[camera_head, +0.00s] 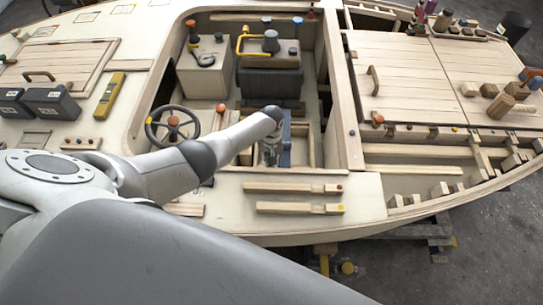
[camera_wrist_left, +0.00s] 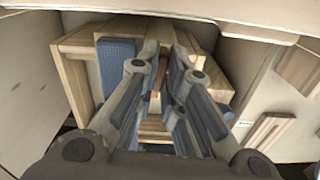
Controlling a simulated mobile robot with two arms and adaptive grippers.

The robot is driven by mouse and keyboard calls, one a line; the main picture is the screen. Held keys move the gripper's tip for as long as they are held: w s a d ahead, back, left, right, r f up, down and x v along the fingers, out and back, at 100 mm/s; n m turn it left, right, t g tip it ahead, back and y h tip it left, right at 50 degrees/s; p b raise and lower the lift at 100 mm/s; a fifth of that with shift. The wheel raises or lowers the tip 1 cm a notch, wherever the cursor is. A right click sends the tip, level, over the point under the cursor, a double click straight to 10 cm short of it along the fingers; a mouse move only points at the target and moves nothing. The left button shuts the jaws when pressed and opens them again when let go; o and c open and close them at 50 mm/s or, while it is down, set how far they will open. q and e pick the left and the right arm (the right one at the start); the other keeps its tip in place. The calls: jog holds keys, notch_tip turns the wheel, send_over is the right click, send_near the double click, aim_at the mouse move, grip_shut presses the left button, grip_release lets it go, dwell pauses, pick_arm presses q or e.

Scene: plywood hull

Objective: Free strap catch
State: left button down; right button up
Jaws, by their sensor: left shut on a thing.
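My left gripper (camera_head: 270,155) reaches down into the open well of the plywood hull, beside a blue upright piece (camera_head: 286,152). In the left wrist view its two fingers (camera_wrist_left: 168,62) point into a wooden recess and are shut on a narrow brown piece (camera_wrist_left: 175,76), mostly hidden between them. I cannot tell for sure whether this is the strap catch. A blue textured pad (camera_wrist_left: 116,66) stands on the wooden frame left of the fingers, apart from them. My right gripper is not in view.
A steering wheel (camera_head: 172,126) is left of the well. A dark box with a yellow handle (camera_head: 268,82) and a pale cabinet (camera_head: 204,70) stand behind the gripper. Two wooden bars (camera_head: 293,188) lie on the front deck. Wooden walls enclose the gripper closely.

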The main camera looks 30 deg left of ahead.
pick_arm(q)
jog(key=shift+w+r+n, duration=0.1)
jog(key=shift+n, duration=0.5)
jog(key=c, duration=1.6)
grip_release()
jog(key=shift+o, duration=0.2)
notch_tip(320, 180, up, 12)
